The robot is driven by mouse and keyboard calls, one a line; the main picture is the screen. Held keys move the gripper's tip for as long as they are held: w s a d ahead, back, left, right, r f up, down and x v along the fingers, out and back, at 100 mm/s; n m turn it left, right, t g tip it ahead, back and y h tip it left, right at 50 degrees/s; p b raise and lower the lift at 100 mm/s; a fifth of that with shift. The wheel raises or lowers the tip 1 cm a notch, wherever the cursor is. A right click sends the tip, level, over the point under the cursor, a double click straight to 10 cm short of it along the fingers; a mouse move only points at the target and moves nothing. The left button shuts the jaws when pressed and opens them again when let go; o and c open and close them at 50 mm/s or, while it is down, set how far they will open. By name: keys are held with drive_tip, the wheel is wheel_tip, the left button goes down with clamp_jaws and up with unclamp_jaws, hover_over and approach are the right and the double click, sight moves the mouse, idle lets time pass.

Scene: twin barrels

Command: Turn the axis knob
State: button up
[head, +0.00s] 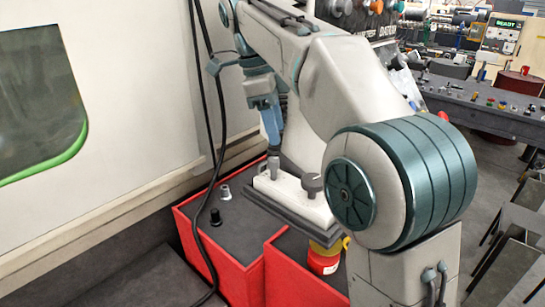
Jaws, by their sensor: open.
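My arm comes in from the lower right, rises and bends down at the top middle. My gripper (273,150) points downward at the end of it, small and partly merged with the pale background. It is at the left end of a pale control block (292,197), close over or around a small grey post there; I cannot tell whether it touches. A dark grey round knob (311,184) stands upright on the same block, right of the gripper and apart from it. Which of these is the axis knob is not clear from the view.
Red boxes (188,237) with dark tops stand below, carrying a light knob (225,192) and a black knob (215,217). A red and yellow button (323,260) sits under the block. Black cables (206,110) hang left of the gripper. A pale machine wall (130,90) bounds the left.

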sight(273, 159)
drive_tip(key=s+a+r+n+t, duration=0.3)
drive_tip(key=r+n+t, duration=0.1)
drive_tip(key=n, duration=1)
drive_tip(key=shift+y, duration=0.3)
drive_tip(key=x, duration=1.3)
drive_tip(key=shift+w+d+f+p, duration=0.1)
drive_tip(key=shift+w+d+p, duration=0.1)
drive_tip(key=shift+p, duration=0.1)
clamp_jaws()
